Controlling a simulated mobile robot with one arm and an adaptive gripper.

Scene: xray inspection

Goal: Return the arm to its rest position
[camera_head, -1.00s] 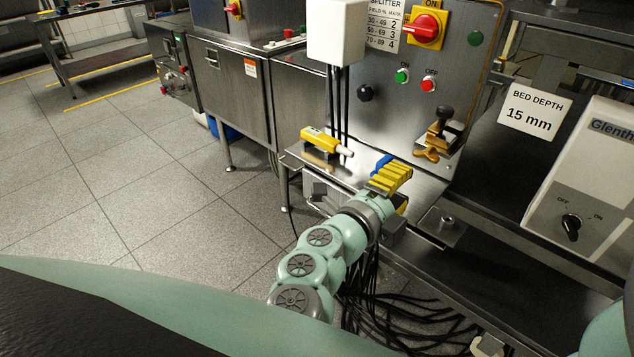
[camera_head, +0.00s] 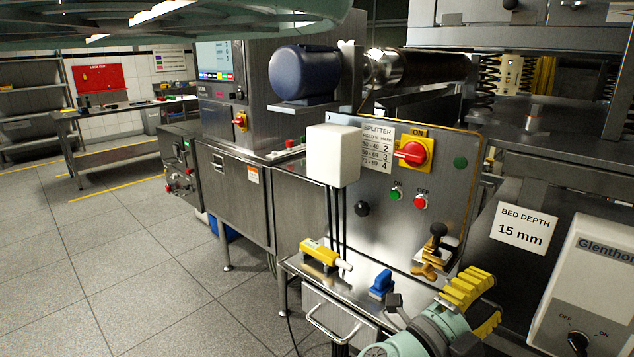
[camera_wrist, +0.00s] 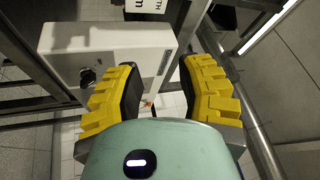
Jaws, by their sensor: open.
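My gripper (camera_head: 478,305) shows at the lower right of the head view, with yellow ridged fingers spread apart and nothing between them. It is above the front right part of the steel ledge, beside the blue block and apart from it. In the wrist view my gripper (camera_wrist: 160,95) is also open and empty, with a white control box (camera_wrist: 108,55) with a black knob beyond the fingers. Most of my arm is out of the head view.
A steel ledge (camera_head: 345,300) holds a yellow and white tool (camera_head: 324,255) and a blue block (camera_head: 382,284). Behind stand a switch panel (camera_head: 440,190) and a brass clamp (camera_head: 434,255). The Glenthorn box (camera_head: 590,290) is at right. Open floor (camera_head: 120,290) lies left.

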